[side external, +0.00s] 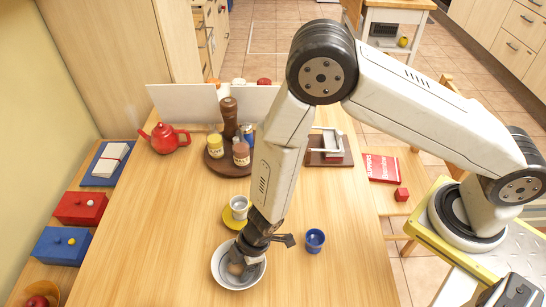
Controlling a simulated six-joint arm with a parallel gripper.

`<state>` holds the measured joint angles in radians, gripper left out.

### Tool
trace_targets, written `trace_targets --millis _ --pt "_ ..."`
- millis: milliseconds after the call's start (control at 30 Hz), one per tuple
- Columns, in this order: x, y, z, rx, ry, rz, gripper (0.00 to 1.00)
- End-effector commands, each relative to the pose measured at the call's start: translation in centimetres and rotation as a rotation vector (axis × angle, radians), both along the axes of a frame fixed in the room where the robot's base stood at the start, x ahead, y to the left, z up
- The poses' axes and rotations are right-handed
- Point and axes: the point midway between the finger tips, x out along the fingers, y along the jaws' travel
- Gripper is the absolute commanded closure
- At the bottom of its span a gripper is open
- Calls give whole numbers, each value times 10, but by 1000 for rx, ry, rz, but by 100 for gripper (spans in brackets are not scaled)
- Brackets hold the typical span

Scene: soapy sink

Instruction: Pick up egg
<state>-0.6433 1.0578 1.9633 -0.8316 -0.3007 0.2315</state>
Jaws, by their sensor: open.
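The egg (236,268) is a small brownish rounded shape inside a white bowl (219,280) near the front middle of the wooden table. My gripper (245,262) points down into the bowl. It is open, with its fingers low beside the egg. The gripper and the bowl's shading partly hide the egg, and I cannot tell whether a finger touches it.
A white cup (239,205) on a yellow saucer (230,220) stands just behind the bowl. A blue cup (315,240) stands to the right. A round tray (212,165) with bottles and a red teapot (166,137) are farther back. The table's left front is clear.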

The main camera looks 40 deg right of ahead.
Motion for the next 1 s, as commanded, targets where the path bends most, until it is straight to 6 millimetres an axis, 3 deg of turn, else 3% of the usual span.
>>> trace_targets --millis 467,567,700,1000 --pt "0 0 0 0 0 0 31" --pt "0 0 0 0 0 0 56" --pt "0 0 0 0 0 0 99" --pt "0 0 1 1 -1 1 99"
